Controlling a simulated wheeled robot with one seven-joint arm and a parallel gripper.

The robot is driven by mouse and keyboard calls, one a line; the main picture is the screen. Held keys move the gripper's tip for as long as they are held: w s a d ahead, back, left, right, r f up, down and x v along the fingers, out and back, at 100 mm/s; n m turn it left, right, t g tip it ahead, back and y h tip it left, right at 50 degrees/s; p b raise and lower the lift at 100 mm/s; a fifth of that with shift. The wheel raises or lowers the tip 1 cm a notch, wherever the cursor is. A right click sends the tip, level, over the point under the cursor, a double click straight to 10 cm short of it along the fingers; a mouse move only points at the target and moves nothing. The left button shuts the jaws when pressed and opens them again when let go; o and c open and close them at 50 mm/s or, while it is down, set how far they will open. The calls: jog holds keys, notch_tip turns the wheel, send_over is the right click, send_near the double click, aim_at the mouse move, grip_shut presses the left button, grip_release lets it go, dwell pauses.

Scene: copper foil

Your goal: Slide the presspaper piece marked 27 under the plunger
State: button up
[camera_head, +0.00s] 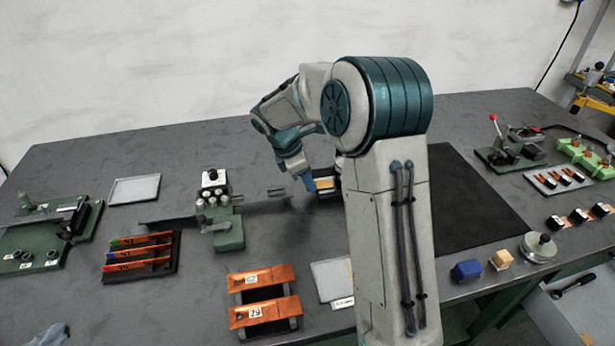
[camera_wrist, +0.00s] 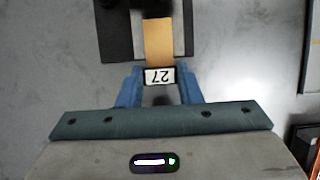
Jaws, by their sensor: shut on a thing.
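The presspaper piece marked 27 (camera_wrist: 158,42) is a tan strip with a white label near my gripper; the label reads upside down in the wrist view. My gripper (camera_wrist: 160,82) has blue fingers shut on the labelled end. The strip's far part lies over or between the dark sides of a fixture (camera_wrist: 118,35). In the head view, the tan piece (camera_head: 324,183) shows beside my gripper (camera_head: 312,181), partly behind my arm.
A green device with pale knobs (camera_head: 228,232) stands left of my gripper. Orange pieces marked 29 (camera_head: 262,312) and another number lie on a rack in front. A black mat (camera_head: 460,200) lies right of my arm.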

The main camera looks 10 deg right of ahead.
aim_at(331, 183)
jog(key=shift+d+p, duration=0.6)
jog(key=shift+d, duration=1.85)
dwell(1.3)
jog(key=shift+f, duration=0.15)
dwell(0.9)
jog(key=o, duration=0.6)
jog(key=shift+o, duration=0.2)
jog(key=shift+r, duration=0.2)
jog(key=shift+r+p, duration=1.4)
jog(key=shift+p, duration=0.25)
